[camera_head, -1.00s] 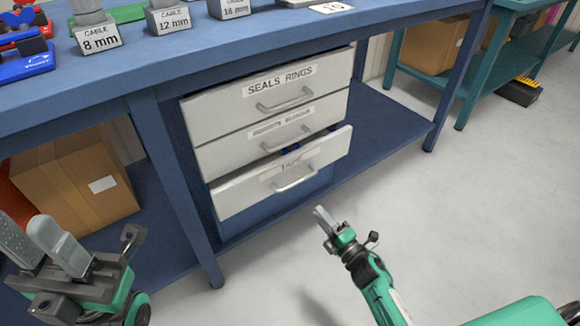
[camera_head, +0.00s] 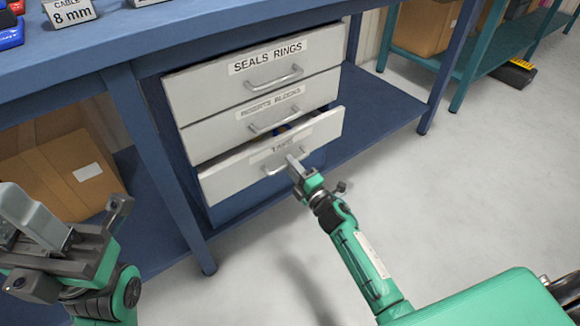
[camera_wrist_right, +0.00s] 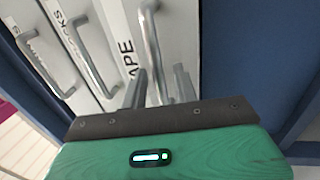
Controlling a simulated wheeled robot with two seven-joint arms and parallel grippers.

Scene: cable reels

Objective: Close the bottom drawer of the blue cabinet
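The blue cabinet (camera_head: 228,212) sits under the blue bench and has three light grey drawer fronts. The bottom drawer (camera_head: 230,183), labelled TAPE, stands partly pulled out, with coloured contents just visible over its front. Its bar handle shows in the right wrist view (camera_wrist_right: 149,42). My right gripper (camera_head: 293,164) is at this handle. In the right wrist view its two fingers (camera_wrist_right: 160,84) are apart, with the handle's near end around the gap; contact is unclear. My left gripper (camera_head: 22,222) is at the left edge, away from the cabinet; its finger gap is unclear.
Above are the SEALS RINGS drawer (camera_head: 222,88) and the middle drawer (camera_head: 212,132). A bench leg (camera_head: 160,165) stands left of the cabinet, and a cardboard box (camera_head: 60,165) sits on the lower shelf. The floor (camera_head: 480,190) at right is clear.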

